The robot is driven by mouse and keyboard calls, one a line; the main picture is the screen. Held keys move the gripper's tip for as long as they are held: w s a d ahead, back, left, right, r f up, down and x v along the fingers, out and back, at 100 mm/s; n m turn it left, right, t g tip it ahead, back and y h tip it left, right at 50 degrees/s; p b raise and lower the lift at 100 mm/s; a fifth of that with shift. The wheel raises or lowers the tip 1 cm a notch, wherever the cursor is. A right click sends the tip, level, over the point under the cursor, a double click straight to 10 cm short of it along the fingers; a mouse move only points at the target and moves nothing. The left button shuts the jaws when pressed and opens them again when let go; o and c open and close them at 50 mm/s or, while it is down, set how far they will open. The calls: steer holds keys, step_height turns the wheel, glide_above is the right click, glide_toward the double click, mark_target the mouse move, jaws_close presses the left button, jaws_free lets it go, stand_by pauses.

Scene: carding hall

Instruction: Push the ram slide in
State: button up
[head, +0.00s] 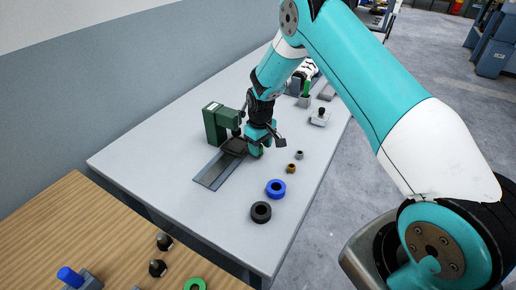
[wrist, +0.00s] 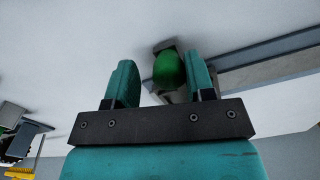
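The ram slide is a dark block (head: 235,146) on a flat grey rail (head: 215,172), beside a green upright frame (head: 214,123). A green knob (head: 256,151) shows beside the block, partly hidden by my gripper (head: 262,140). In the wrist view, the rounded green knob (wrist: 168,70) lies between the two teal fingers of my gripper (wrist: 158,68). The fingers are apart, with a clear gap on the left; the knob is close to the right finger, and I cannot tell if they touch. The rail (wrist: 265,72) runs off to the right there.
On the grey table (head: 165,165) are a blue ring (head: 275,188), a black ring (head: 261,212), a brass nut (head: 291,168) and a grey nut (head: 299,155). A light block with a dark knob (head: 320,117) stands farther back. A wooden table (head: 80,225) adjoins in front.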

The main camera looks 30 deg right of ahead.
steer(key=shift+o, duration=0.2)
steer(key=shift+a, duration=0.15)
steer(key=shift+r, duration=0.1)
steer(key=shift+r, duration=0.25)
step_height(320, 180, up, 17)
steer(key=b, duration=0.3)
steer(key=shift+b, duration=0.3)
steer(key=shift+s+f, duration=0.1)
steer(key=s+a+r+n+y, duration=0.1)
steer(key=s+a+r, duration=0.35)
steer(key=s, duration=0.35)
steer(key=s+a+r+n+y, duration=0.1)
steer(key=s+a+r, duration=0.3)
steer(key=s+a, duration=0.3)
steer(key=s+a+y, duration=0.1)
steer(key=s, duration=0.8)
steer(key=s+a+r+n+y, duration=0.1)
steer(key=s+a, duration=0.1)
steer(key=s, duration=0.7)
steer(key=shift+s+a, duration=0.3)
steer(key=shift+s, duration=0.1)
